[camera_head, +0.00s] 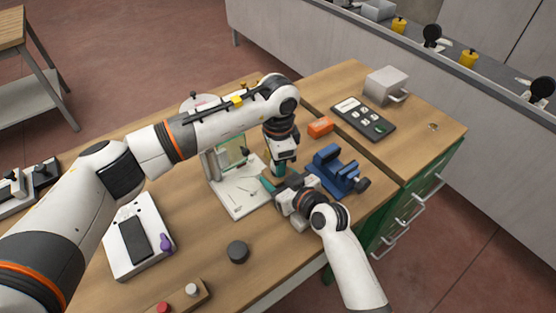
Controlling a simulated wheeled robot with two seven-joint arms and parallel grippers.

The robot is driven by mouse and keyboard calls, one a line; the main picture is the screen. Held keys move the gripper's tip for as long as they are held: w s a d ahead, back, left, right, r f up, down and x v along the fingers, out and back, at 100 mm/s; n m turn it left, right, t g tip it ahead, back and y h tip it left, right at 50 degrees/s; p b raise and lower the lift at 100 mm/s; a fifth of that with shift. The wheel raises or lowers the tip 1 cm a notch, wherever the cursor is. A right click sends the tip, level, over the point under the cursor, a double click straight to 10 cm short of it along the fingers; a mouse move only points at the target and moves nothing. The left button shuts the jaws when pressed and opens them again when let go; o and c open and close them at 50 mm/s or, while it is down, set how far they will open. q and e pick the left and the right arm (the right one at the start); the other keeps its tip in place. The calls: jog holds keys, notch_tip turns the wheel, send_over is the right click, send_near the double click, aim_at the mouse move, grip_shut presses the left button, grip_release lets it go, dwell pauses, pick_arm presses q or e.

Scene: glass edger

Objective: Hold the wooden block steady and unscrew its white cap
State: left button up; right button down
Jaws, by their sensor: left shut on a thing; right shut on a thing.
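A wooden block (197,301) lies at the bottom edge, partly cut off by the frame. A white cap (191,290) and a red cap (163,307) stand on it. Neither gripper is at this block. My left gripper (278,172) points down well behind it, near the middle of the table. My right gripper (274,187) reaches in from the right, close to the left one. A small teal piece (267,184) shows between them. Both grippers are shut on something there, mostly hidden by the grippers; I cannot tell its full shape.
A blue vise (336,170) stands right of the grippers. An orange box (320,126) and a dark keypad panel (363,119) lie behind. A white board (240,197) is left of the grippers. A dark round puck (237,252) and a white device (118,252) are nearer.

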pick_arm(q)
jog(key=o, duration=1.1)
jog(key=shift+c, duration=0.2)
